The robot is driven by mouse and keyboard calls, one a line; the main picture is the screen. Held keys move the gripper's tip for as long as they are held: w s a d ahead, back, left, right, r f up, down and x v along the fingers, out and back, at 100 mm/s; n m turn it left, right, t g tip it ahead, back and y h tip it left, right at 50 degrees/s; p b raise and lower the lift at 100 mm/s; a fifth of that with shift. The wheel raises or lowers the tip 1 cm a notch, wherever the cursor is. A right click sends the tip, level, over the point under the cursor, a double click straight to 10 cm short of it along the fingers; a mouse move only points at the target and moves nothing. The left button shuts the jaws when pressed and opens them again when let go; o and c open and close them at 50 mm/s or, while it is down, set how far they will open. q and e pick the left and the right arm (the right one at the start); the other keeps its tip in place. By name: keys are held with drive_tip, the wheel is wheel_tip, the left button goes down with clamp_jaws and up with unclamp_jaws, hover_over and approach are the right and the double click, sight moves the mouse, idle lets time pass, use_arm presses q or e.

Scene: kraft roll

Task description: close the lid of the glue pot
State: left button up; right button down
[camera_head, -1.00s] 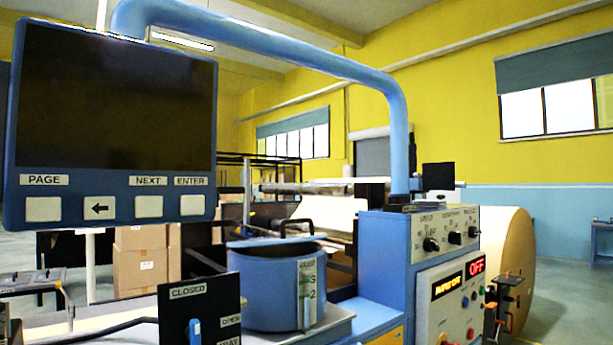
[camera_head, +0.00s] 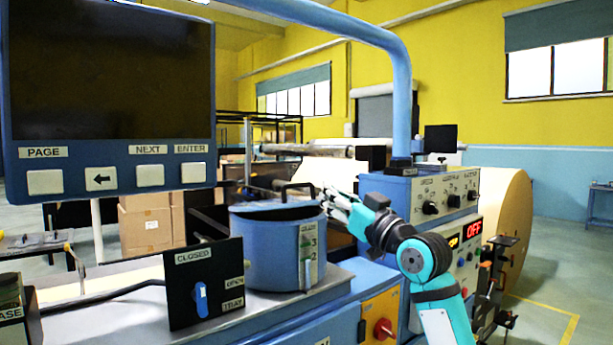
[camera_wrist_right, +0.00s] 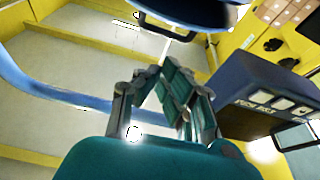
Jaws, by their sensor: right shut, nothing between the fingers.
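The glue pot (camera_head: 272,255) is a blue round pot with a scale label on its front, standing on the grey machine top in the head view. Its top looks dark inside the rim. A black arched handle (camera_head: 298,186) stands above the rim; how far the lid stands open I cannot tell. My right gripper (camera_head: 332,203) is shut and empty, with its fingertips close to the pot's right rim; contact is unclear. In the right wrist view my fingers (camera_wrist_right: 163,85) point towards a blue rounded thing at the top edge, likely the pot or lid. My left gripper is not in view.
A black switch plate (camera_head: 204,283) stands in front of the pot. A display panel (camera_head: 108,80) hangs at upper left on a blue pipe (camera_head: 400,95). A control box (camera_head: 425,195) with knobs stands to the right, near my right arm.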

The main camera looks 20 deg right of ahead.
wheel_tip(320, 180, up, 4)
wheel_tip(320, 180, up, 3)
drive_tip(key=p, duration=0.5)
hover_over(306, 201)
drive_tip(key=f, duration=0.2)
drive_tip(key=f+p, duration=0.1)
drive_tip(key=shift+w+d+t, duration=0.1)
drive_tip(key=shift+w+t, duration=0.15)
drive_tip(key=shift+t, duration=0.15)
drive_tip(key=shift+d+f, duration=0.15)
drive_tip(key=shift+f, duration=0.35)
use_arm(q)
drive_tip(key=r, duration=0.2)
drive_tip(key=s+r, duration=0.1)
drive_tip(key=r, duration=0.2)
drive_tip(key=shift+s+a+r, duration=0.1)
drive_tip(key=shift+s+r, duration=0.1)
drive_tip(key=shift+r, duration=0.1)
